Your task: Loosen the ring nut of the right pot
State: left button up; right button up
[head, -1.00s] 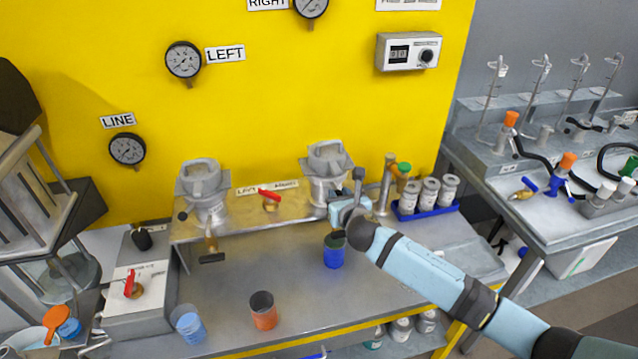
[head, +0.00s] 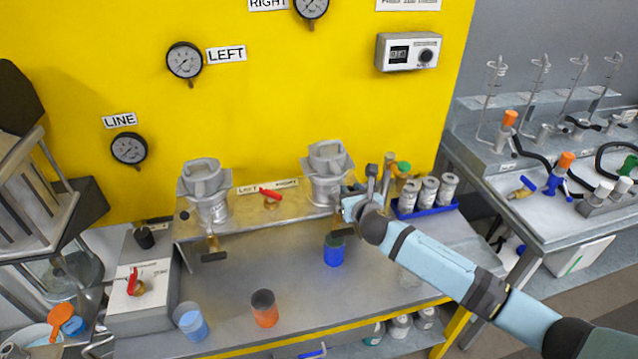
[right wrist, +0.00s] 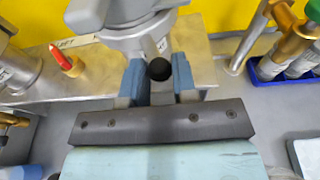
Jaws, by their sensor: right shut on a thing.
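The right pot (head: 328,168) is a grey metal vessel on the steel bench shelf, against the yellow panel. In the right wrist view its lower body and ring nut (right wrist: 140,38) fill the top middle. A short handle with a black round knob (right wrist: 159,69) comes out from the ring nut toward the camera. My right gripper (head: 349,205) is at the pot's lower right side. In the right wrist view its blue fingers (right wrist: 159,82) are shut on the handle, one on each side. My left gripper is not in view.
The left pot (head: 206,190) stands on the same shelf, with a red-handled valve (head: 269,194) between the pots. A blue cup (head: 333,253) stands below the right pot. A blue tray (head: 403,212) of white jars is to the right. An orange cup (head: 264,310) stands in front.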

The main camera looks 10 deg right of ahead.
jog(key=shift+d, duration=0.2)
jog(key=shift+w, duration=0.1)
jog(key=shift+w+d+r, duration=0.1)
jog(key=shift+w+d, duration=0.25)
jog(key=shift+d, duration=0.45)
jog(key=o, duration=1.5)
jog(key=shift+w, duration=0.15)
